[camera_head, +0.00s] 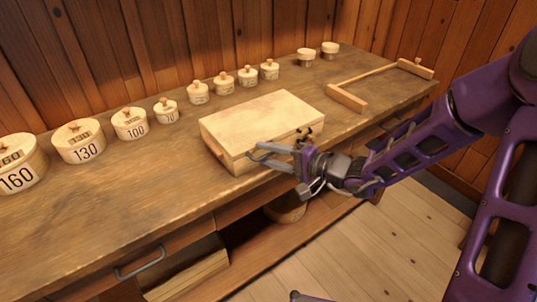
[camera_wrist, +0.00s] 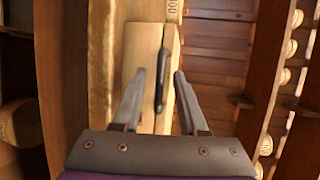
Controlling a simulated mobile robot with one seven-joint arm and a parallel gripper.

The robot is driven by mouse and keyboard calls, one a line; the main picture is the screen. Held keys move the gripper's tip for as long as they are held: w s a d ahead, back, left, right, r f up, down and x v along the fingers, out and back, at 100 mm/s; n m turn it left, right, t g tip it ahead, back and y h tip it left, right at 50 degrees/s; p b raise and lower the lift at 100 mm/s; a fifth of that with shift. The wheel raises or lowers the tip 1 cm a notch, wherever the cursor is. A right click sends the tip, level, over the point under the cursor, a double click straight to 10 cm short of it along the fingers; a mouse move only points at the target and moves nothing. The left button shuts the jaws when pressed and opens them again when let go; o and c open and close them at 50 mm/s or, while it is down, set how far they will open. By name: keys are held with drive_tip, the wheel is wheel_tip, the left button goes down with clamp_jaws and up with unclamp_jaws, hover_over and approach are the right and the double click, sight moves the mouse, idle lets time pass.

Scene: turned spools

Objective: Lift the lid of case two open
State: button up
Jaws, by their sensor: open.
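A closed pale wooden case (camera_head: 258,120) lies flat on the workbench, lid down. No number shows on it, so I cannot tell that it is case two. In the wrist view the case (camera_wrist: 143,45) shows beyond my fingers, with a dark handle (camera_wrist: 162,78) on its front. My gripper (camera_head: 256,152) is at the case's front face; its fingers are apart and empty. In the wrist view my gripper (camera_wrist: 160,82) has one finger on each side of the handle, and I cannot tell whether they touch it. The gripper partly hides the case's front.
A row of round wooden boxes, including one marked 130 (camera_head: 80,142), runs along the bench's back. A wooden frame-like tool (camera_head: 347,98) lies right of the case. The workbench (camera_head: 115,215) is bare left of the case; a drawer handle (camera_head: 140,264) sticks out below.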

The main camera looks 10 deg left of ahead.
drive_tip(key=shift+c, duration=0.2)
clamp_jaws()
idle(1.2)
